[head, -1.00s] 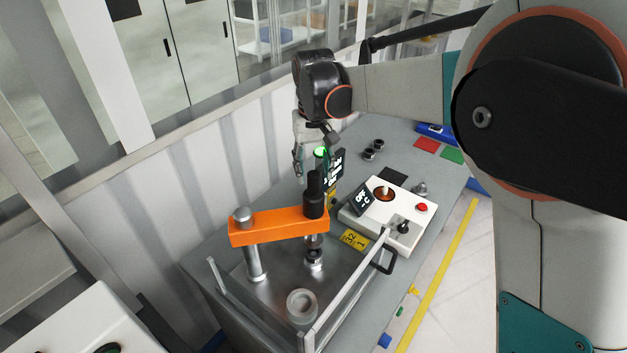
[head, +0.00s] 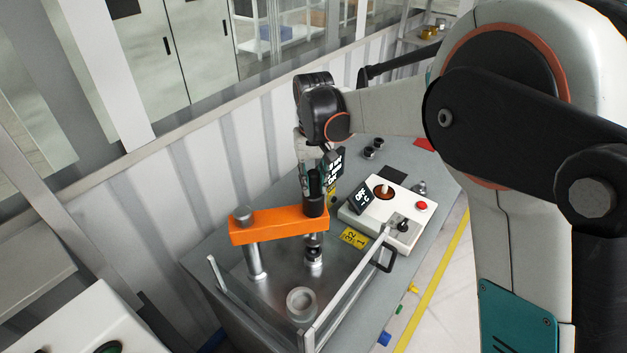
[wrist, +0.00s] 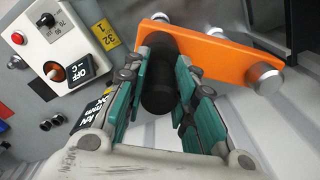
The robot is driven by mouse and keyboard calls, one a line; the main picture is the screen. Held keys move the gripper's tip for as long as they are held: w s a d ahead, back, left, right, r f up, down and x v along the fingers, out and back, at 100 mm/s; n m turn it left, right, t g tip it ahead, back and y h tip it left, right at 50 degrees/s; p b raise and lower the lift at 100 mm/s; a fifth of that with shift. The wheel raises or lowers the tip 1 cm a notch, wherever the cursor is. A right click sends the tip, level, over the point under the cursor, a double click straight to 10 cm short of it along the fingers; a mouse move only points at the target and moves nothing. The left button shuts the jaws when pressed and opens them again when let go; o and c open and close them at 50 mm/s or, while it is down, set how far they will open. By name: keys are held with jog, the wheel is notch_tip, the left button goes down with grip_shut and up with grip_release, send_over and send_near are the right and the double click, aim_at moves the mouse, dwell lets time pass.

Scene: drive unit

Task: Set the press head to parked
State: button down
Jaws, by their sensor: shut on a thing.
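The press head is an orange arm (head: 270,228) on a silver post (head: 254,262), with a black upright handle (head: 316,208) at its right end. In the wrist view my gripper (wrist: 163,70) has one finger on each side of the black handle (wrist: 160,85), and the orange arm (wrist: 215,52) runs off to the right. The handle's far side is hidden.
A white control box (head: 388,212) with a red button stands right of the press. A clear guard with a black grip (head: 384,260) borders the front right. A metal ring (head: 301,303) sits on the plate in front. Black sign plates stand behind the handle.

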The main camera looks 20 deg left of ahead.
jog(key=shift+w, duration=0.1)
jog(key=shift+w+a+n, duration=0.3)
jog(key=shift+w+n, duration=0.1)
jog(key=w+a+n, duration=0.4)
jog(key=a+n, duration=0.2)
jog(key=a, duration=0.2)
jog(key=w+a+n, duration=0.5)
jog(key=a+n, duration=0.1)
jog(key=a, duration=0.3)
jog(key=shift+w+b, duration=0.25)
jog(key=shift+b, duration=0.05)
jog(key=shift+a, duration=0.1)
jog(key=c, duration=1.3)
grip_release()
jog(key=shift+a, duration=0.1)
jog(key=shift+r, duration=0.15)
